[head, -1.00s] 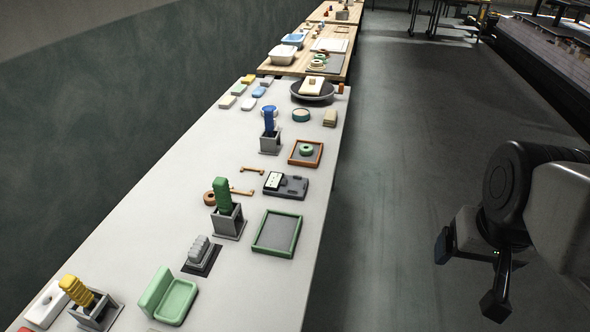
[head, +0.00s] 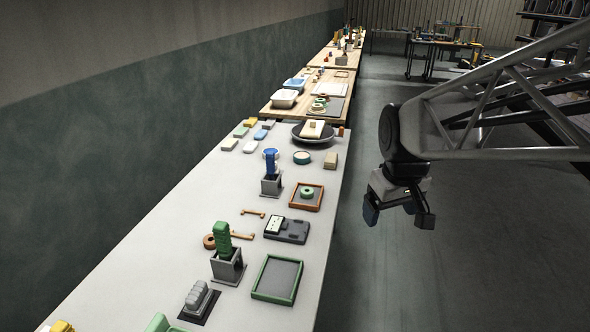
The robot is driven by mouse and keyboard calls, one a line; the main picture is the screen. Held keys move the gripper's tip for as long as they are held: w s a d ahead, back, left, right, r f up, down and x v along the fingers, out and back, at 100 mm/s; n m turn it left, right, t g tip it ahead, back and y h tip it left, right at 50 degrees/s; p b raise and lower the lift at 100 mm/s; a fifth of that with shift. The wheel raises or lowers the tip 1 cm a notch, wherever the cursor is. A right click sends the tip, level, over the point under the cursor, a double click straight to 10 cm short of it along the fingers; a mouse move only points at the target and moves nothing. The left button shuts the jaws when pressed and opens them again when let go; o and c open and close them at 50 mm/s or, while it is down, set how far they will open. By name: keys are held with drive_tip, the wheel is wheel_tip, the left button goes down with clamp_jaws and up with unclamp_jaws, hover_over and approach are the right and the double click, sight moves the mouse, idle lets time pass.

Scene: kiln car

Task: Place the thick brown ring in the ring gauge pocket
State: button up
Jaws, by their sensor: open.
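The thick brown ring (head: 209,241) lies on the white table, just left of a green ribbed block in a grey holder. A dark grey fixture (head: 287,230) with a white panel lies to its right, near the table's right edge. I cannot tell from this view whether the fixture holds the ring gauge pocket. A brown-framed tray (head: 293,205) behind it holds a green ring (head: 306,192). My gripper (head: 399,212) hangs over the floor right of the table, pointing down, open and empty, well apart from the ring.
The green block (head: 222,238) stands upright close beside the brown ring. Two small orange-brown brackets (head: 242,235) lie near it. A green-framed tray (head: 256,290) is in front of the fixture. A blue block (head: 271,164) stands farther back. The table's left strip is clear.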

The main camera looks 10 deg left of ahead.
drive_tip(key=w+a+f+n, duration=0.3)
drive_tip(key=w+a, duration=0.5)
drive_tip(key=a, duration=0.3)
drive_tip(key=n+g, duration=0.2)
drive_tip(key=n, duration=0.8)
hover_over(212, 239)
wheel_tip(212, 239, down, 21)
drive_tip(key=shift+f, duration=0.15)
drive_tip(key=shift+f, duration=1.3)
drive_tip(key=shift+f, duration=2.6)
